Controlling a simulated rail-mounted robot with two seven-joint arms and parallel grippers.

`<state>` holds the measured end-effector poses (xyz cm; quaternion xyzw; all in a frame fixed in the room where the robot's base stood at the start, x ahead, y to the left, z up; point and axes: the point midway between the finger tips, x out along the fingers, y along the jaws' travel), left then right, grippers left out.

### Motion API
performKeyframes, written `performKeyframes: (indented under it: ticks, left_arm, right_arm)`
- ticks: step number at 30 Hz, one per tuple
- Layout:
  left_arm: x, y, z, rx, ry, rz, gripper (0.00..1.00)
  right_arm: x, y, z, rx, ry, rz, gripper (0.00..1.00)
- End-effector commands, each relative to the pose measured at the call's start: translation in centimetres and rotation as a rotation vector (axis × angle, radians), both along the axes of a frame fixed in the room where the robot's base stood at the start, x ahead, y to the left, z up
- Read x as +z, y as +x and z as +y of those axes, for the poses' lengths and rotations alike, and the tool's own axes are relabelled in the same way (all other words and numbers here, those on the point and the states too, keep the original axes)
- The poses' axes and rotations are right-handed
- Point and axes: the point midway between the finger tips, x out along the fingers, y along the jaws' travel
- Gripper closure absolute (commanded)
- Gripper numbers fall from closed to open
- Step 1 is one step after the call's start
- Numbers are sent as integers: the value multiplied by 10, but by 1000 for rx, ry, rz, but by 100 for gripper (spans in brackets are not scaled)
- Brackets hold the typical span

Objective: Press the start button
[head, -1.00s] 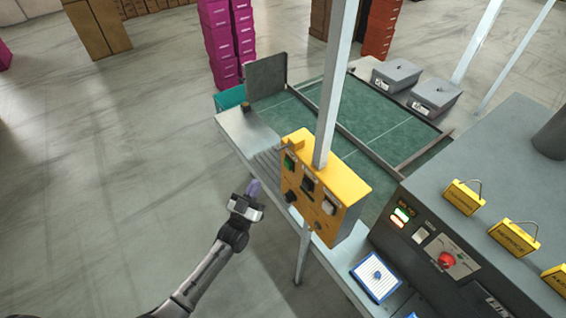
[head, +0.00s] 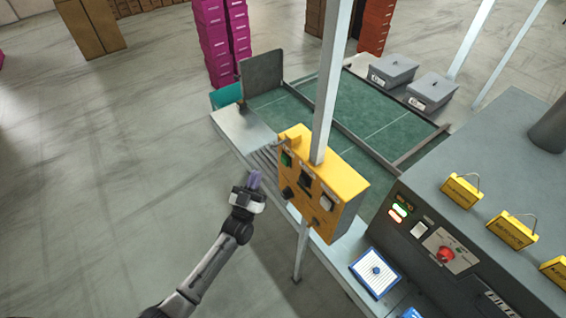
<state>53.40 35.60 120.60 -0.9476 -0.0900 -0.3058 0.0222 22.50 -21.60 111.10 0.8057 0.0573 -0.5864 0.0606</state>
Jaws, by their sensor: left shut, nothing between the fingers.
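A yellow control box (head: 337,195) is fixed to a pale upright post above the line. Its face carries a green button (head: 286,160) at the upper left, with dark and pale switches and a dark knob beside and below it. My left gripper (head: 256,180) is shut and empty, its purple-grey fingertips pointing up. In the picture it is just left of the box and lower than the green button, apart from it. My right gripper is out of view.
A green conveyor bed (head: 365,110) with grey lidded boxes (head: 432,90) lies behind the post. A grey machine (head: 490,160) with a red knob (head: 446,254) and yellow tags stands at the right. Magenta boxes (head: 215,45) are stacked behind. The floor at left is clear.

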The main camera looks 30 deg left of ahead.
Motion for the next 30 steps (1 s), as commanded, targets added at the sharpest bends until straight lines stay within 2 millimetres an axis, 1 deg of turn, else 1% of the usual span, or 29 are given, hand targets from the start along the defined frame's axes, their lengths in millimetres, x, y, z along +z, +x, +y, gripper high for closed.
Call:
performKeyframes:
  ticks: [1, 6, 15, 21, 30]
  left_arm:
    - [-3, 7, -2, 0, -2, -1, 100]
    - [-3, 27, -10, -1, -1, -1, 100]
    - [-2, 52, -19, 0, 0, 0, 100]
    - [-1, 58, -21, 0, 1, 1, 100]
    - [0, 60, -22, 0, 1, 1, 100]
  right_arm:
    - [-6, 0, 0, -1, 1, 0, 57]
    - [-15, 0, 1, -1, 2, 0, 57]
    - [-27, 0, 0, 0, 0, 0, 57]
    - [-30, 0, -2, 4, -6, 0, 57]
    - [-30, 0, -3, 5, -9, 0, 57]
